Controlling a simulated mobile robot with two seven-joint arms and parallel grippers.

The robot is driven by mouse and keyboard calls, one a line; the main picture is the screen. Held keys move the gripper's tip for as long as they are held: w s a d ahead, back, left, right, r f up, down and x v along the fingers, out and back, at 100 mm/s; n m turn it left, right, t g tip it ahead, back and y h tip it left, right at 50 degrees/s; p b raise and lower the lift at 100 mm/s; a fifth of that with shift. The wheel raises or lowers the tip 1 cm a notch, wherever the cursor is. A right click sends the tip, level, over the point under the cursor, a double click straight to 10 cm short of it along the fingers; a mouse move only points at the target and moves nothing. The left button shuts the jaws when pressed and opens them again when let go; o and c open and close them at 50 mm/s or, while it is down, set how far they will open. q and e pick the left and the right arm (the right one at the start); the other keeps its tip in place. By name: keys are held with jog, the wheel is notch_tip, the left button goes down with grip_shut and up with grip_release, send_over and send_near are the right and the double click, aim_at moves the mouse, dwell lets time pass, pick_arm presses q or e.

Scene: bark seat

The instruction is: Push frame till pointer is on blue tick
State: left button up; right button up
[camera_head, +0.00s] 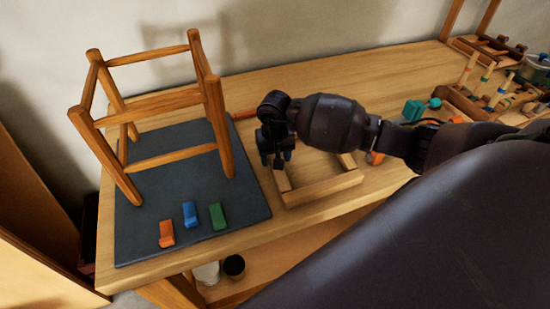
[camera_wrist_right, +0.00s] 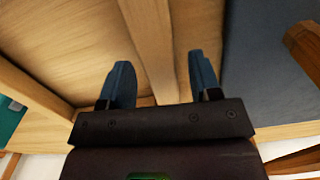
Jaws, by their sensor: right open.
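A wooden stool frame (camera_head: 165,100) stands on a dark mat (camera_head: 190,245) at the left of the bench. A blue block (camera_head: 190,214) lies on the mat between an orange block (camera_head: 167,233) and a green block (camera_head: 217,215). A low, pale wooden frame (camera_head: 325,188) lies flat just right of the mat, partly hidden by my arm. My right gripper (camera_head: 277,160) is open over its mat-side part. In the right wrist view, a wooden bar (camera_wrist_right: 148,30) runs between the spread fingers (camera_wrist_right: 160,64); contact is unclear. I cannot make out a pointer or tick.
A wooden tray (camera_head: 462,102) with pegs and tools stands at the back right. A teal tool (camera_head: 414,110) lies behind my arm. A wall is behind the bench (camera_head: 250,250). The bench's front strip is clear.

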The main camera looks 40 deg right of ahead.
jog(key=shift+f, duration=0.65)
jog(key=shift+c, duration=0.4)
grip_shut()
